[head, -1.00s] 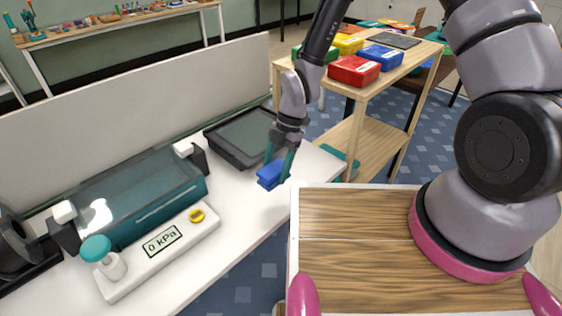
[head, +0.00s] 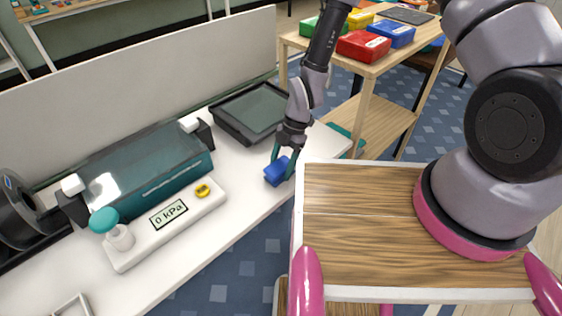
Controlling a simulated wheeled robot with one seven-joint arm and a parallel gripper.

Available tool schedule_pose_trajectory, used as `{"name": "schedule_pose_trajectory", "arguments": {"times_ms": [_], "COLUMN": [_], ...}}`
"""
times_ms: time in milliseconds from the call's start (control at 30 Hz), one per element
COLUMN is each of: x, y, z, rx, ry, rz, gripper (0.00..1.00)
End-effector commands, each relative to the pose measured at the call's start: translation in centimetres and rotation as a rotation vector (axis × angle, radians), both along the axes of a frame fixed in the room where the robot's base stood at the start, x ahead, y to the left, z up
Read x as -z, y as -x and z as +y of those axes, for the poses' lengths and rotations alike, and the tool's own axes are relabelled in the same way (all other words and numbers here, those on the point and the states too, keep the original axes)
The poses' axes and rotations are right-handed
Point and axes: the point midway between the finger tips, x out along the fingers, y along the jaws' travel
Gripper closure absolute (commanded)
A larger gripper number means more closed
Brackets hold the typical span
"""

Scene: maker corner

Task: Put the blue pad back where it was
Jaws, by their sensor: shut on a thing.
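The blue pad (head: 277,171) is a small blue block at the right end of the white bench. My gripper (head: 283,164) points down with its fingers on either side of the pad and is shut on it. The pad is at or just above the bench top; I cannot tell whether it touches. The fingers cover part of it.
A dark tray (head: 222,122) lies behind the pad on the white bench (head: 238,192). To the left are a teal machine (head: 150,165) and a white gauge bar (head: 140,240) reading 0 kPa. A wooden shelf (head: 345,60) with coloured boxes stands at the back right.

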Motion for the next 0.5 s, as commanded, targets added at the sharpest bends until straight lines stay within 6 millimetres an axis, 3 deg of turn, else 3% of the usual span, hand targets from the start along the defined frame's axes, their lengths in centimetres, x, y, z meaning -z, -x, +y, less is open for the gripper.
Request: {"name": "schedule_pose_trajectory", "arguments": {"times_ms": [300, 333, 400, 500], "x": [0.16, 0.16, 0.16, 0.16], "y": [-0.02, -0.02, -0.02, -0.01], "z": [-0.01, -0.01, -0.01, 0.00], "rx": [0.000, 0.000, 0.000, 0.000], "ry": [0.000, 0.000, -0.001, 0.000], "rz": [0.000, 0.000, -0.001, 0.000], "gripper": [0.80, 0.32, 0.05, 0.01]}}
